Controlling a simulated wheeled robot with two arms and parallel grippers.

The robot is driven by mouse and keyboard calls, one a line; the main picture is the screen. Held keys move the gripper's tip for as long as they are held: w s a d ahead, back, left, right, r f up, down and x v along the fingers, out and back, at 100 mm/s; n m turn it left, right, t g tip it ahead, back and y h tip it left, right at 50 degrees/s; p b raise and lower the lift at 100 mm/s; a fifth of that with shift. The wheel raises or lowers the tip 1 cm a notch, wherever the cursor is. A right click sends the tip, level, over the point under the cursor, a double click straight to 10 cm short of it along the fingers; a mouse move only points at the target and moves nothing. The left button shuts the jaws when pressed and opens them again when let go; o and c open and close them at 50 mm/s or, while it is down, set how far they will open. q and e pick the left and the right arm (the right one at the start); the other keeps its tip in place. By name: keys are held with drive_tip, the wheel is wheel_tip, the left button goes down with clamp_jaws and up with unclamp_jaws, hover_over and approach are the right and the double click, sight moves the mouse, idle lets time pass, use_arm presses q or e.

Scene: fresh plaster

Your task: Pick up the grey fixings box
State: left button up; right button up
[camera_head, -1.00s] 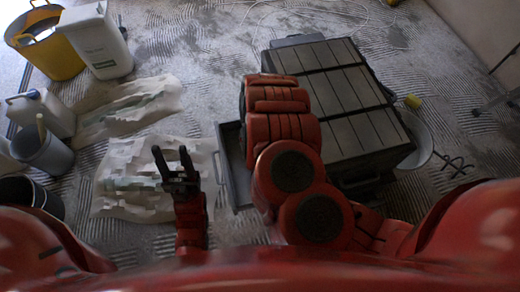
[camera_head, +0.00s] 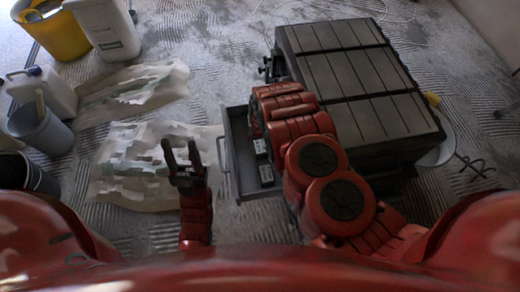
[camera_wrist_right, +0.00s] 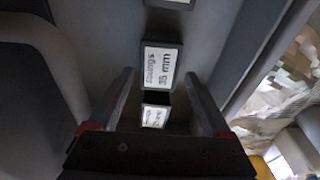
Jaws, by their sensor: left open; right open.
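Dark grey boxes with white printed labels lie in an open drawer (camera_head: 232,160). In the right wrist view one grey fixings box (camera_wrist_right: 176,45) is in the middle, a second (camera_wrist_right: 155,98) is below it, and a third is cut off by the top edge. Two labelled boxes also show in the head view. My right gripper (camera_wrist_right: 160,74) is open, its fingers either side of the line of boxes; contact cannot be told. In the head view my right arm hides part of the drawer. My left gripper (camera_head: 181,148) is open and empty, left of the drawer.
A large dark tool chest (camera_head: 355,75) stands right of the drawer. Crumpled sheets (camera_head: 130,185) lie on the floor at left. A yellow bucket (camera_head: 55,35), white containers (camera_head: 105,30) and a grey bucket (camera_head: 40,130) stand further left.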

sight(260, 146)
drive_tip(key=shift+w+f+b, duration=0.15)
drive_tip(key=shift+f+b, duration=0.05)
drive_tip(key=shift+f, duration=0.65)
drive_tip(key=shift+w+f+b, duration=0.15)
drive_tip(key=shift+f, duration=0.7)
clamp_jaws()
